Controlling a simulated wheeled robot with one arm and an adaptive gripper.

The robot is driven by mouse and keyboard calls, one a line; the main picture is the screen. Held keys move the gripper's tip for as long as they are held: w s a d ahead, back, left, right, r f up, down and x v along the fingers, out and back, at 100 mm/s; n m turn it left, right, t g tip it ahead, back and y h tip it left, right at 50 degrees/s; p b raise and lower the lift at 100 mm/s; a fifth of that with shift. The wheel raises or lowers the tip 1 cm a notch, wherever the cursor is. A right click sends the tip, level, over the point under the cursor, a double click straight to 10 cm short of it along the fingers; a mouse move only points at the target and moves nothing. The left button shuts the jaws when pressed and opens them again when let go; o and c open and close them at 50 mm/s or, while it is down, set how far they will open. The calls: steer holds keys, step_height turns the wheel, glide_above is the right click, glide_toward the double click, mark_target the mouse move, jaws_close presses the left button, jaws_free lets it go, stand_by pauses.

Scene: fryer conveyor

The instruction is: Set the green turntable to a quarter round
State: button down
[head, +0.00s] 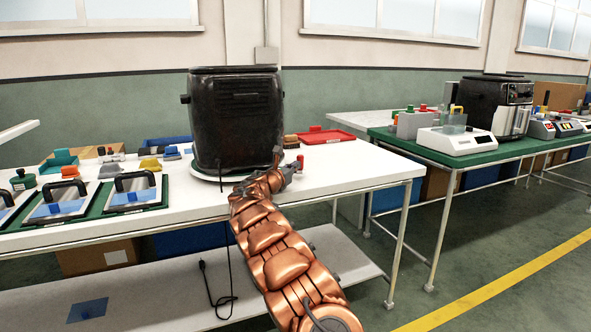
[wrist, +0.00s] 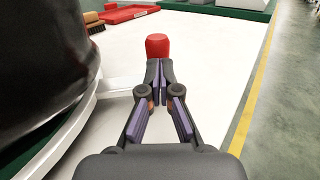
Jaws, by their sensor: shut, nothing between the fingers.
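A round white turntable (head: 212,178) stands on the white table under a large black appliance, which hides most of it. Its curved rim (wrist: 88,118) shows at the left of the wrist view, with a strip of green at the lower left. I cannot tell whether that green belongs to the turntable. A red-topped knob (wrist: 158,46) stands just beyond my fingertips; it also shows in the head view (head: 300,159). My gripper (wrist: 159,82) is shut and empty, low over the table to the right of the appliance. I cannot tell whether it touches the knob.
The black appliance (head: 236,115) rises close at my gripper's left. A red tray (head: 325,135) and a brown brush (head: 291,139) lie behind. The table's right end is clear.

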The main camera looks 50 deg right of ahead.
steer(key=s+a, duration=0.1)
steer(key=a, duration=1.2)
steer(key=shift+a+f, duration=0.2)
steer(key=shift+f, duration=0.15)
steer(key=s+a+r+m+g+y+p, duration=0.25)
steer(key=s+a+r+m+p, duration=0.3)
steer(key=s+r+m, duration=0.35)
steer(key=s+a+r+m+g+y+p, duration=0.25)
steer(key=s+a+r+m+p, duration=0.2)
steer(key=s+r+p, duration=0.4)
steer(key=s+a+f+m+y+p, duration=0.1)
steer(key=s+a+y+p, duration=0.3)
steer(key=a, duration=0.9)
steer(key=s+a+f+m+y+p, duration=0.1)
steer(key=s+a+m+y+p, duration=0.2)
steer(key=s+a, duration=0.8)
steer(key=s+a+f+m+y+p, duration=0.1)
steer(key=s+a+y+p, duration=0.5)
steer(key=a, duration=1.1)
steer(key=shift+s+f+m+p, duration=0.2)
steer(key=shift+s+m+p, duration=0.5)
steer(key=shift+s, duration=0.5)
